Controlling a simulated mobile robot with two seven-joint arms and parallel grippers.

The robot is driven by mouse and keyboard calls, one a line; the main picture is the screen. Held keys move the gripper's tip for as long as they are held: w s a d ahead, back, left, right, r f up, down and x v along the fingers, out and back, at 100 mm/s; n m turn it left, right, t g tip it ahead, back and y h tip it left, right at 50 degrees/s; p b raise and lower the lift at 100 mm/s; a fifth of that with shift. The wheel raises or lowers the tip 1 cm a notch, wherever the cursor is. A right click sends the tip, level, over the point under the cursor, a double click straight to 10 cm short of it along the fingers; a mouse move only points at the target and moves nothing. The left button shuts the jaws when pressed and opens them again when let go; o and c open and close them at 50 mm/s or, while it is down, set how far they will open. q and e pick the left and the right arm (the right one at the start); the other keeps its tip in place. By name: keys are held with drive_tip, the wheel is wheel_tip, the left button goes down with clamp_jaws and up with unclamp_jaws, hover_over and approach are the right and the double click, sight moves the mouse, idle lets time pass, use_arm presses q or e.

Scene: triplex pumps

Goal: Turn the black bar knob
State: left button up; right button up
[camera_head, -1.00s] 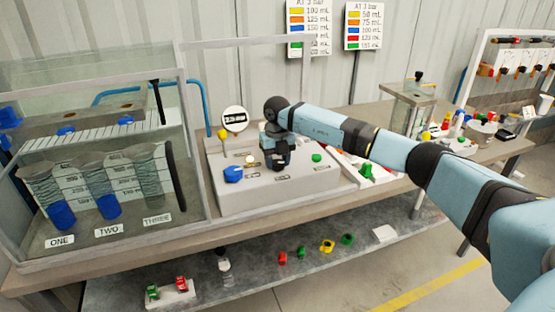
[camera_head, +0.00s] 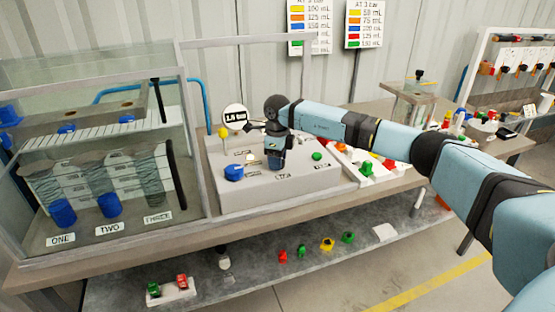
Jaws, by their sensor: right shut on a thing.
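My right arm reaches in from the right, and its gripper (camera_head: 275,165) points down onto the top of the grey control box (camera_head: 235,195). The gripper is shut, with its fingertips at the middle of the panel. The black bar knob is not clearly visible; the gripper covers the spot where its fingers close. A round display (camera_head: 235,117) behind the box reads about 1.8 bar. A blue knob (camera_head: 234,173) sits left of the gripper and a green button (camera_head: 317,156) sits right of it. My left gripper is not in view.
A glass tank with cylinders (camera_head: 108,206) labelled ONE, TWO and THREE stands at the left. A white tray with coloured parts (camera_head: 373,173) lies right of the box. Several coloured parts, including a yellow one (camera_head: 327,244), lie on the lower shelf.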

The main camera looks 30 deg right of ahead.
drive_tip(key=n, duration=0.4)
drive_tip(key=shift+r+n, duration=0.1)
drive_tip(key=shift+n, duration=0.2)
drive_tip(key=n, duration=0.5)
drive_tip(key=shift+b, duration=0.4)
drive_tip(key=shift+n, duration=1.3)
drive_tip(key=o, duration=0.9)
